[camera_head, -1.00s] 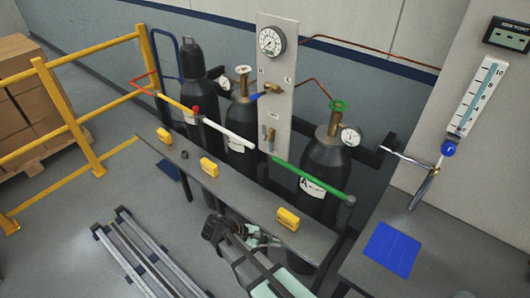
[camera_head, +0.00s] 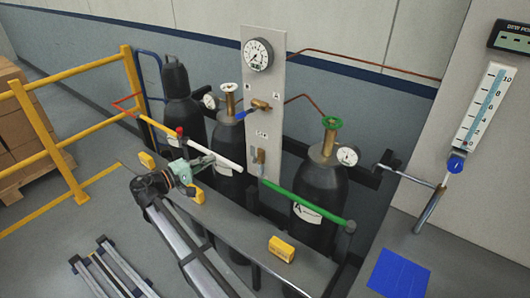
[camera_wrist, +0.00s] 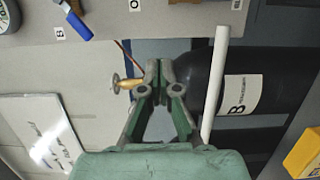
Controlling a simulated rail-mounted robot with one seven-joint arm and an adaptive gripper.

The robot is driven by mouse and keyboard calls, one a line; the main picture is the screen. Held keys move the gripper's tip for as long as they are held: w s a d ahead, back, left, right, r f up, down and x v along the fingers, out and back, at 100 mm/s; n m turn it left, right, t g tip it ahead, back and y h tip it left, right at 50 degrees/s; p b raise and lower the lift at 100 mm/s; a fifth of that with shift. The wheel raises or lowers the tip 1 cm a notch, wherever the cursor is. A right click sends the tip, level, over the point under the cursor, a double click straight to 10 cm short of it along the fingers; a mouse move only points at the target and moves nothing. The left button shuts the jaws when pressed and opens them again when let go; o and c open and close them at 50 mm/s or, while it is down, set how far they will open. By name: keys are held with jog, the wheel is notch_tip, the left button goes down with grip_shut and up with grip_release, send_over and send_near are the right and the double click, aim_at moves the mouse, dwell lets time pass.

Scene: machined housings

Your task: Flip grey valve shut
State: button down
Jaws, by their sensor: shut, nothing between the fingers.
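A pale panel (camera_head: 277,70) carries two small brass-bodied valves. The upper valve (camera_head: 261,105) has a blue lever, which also shows in the wrist view (camera_wrist: 72,20). The lower valve (camera_head: 258,158) has a dull, greyish upright lever; its exact colour is hard to tell. My gripper (camera_head: 208,160) is left of the lower valve, by the white bar (camera_head: 220,157), with its fingers together and empty. In the wrist view my gripper (camera_wrist: 158,72) points towards the panel. A brass valve with a pale handwheel (camera_wrist: 118,83) lies left of its tips.
Black cylinders stand behind a grey rail shelf (camera_head: 225,228) with yellow blocks (camera_head: 281,249). A green bar (camera_head: 306,205) crosses the right cylinder (camera_head: 318,182). A gauge (camera_head: 258,54) tops the panel. A yellow fence (camera_head: 75,130) stands left. A blue sheet (camera_head: 398,275) lies right.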

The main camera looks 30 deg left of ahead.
aim_at(254, 155)
jog(key=shift+a+r, duration=0.1)
jog(key=shift+w, duration=0.1)
jog(key=w+d+p, duration=0.5)
jog(key=w+d, duration=0.2)
jog(key=w, duration=0.1)
jog(key=shift+w+d+p, duration=0.35)
jog(key=shift+b, duration=0.5)
jog(key=shift+d+m+b, duration=0.15)
jog(key=shift+m+b, duration=0.2)
jog(key=shift+m, duration=0.05)
